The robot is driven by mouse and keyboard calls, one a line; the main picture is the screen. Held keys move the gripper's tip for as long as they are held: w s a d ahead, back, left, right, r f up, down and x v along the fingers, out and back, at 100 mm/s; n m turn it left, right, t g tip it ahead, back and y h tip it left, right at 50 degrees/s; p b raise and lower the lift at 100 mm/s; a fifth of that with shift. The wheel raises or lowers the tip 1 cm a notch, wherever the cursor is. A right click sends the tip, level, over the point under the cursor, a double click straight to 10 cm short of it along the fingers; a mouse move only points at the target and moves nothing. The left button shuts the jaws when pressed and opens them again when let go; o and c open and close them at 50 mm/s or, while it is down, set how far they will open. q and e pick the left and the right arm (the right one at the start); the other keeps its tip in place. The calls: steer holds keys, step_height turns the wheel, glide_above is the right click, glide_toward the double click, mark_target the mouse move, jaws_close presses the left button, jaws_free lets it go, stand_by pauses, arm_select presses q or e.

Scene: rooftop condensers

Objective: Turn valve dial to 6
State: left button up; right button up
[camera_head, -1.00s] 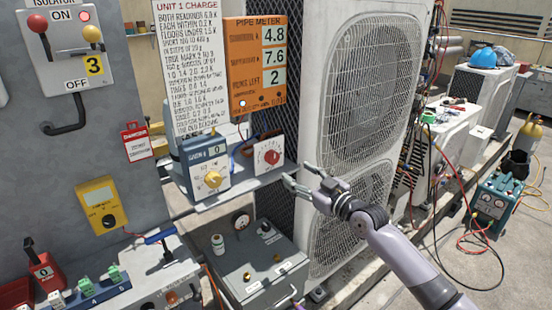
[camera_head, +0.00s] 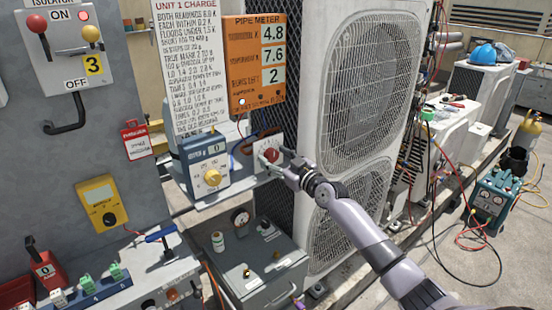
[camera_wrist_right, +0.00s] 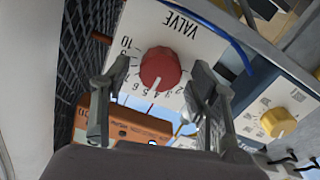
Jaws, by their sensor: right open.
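The valve dial (camera_wrist_right: 160,66) is a round red knob on a white plate marked VALVE, ringed by numbers. A pale mark on its rim faces the low-middle numbers, near 4 or 5; I cannot read it exactly. In the head view the red knob (camera_head: 271,155) is partly hidden by my right gripper (camera_head: 276,163). In the right wrist view the open fingers of the right gripper (camera_wrist_right: 155,86) are on either side of the knob, with gaps between; whether they touch it is unclear. My left gripper is not in view.
A blue box (camera_head: 205,163) with a yellow knob and a 0 display stands left of the valve. The orange pipe meter (camera_head: 255,70) above reads 4.8, 7.6 and 2. A large white condenser (camera_head: 350,110) stands close on the right. A grey box (camera_head: 255,262) lies below.

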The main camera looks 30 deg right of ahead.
steer(key=shift+c, duration=0.5)
steer(key=c, duration=1.1)
steer(key=shift+o, duration=0.2)
steer(key=shift+m+b, duration=0.4)
steer(key=shift+m, duration=1.6)
steer(key=o, duration=1.2)
steer(key=shift+d, duration=0.1)
steer(key=shift+c, duration=0.2)
steer(key=s, duration=1.2)
steer(key=shift+d, duration=0.45)
steer(key=shift+f, duration=0.1)
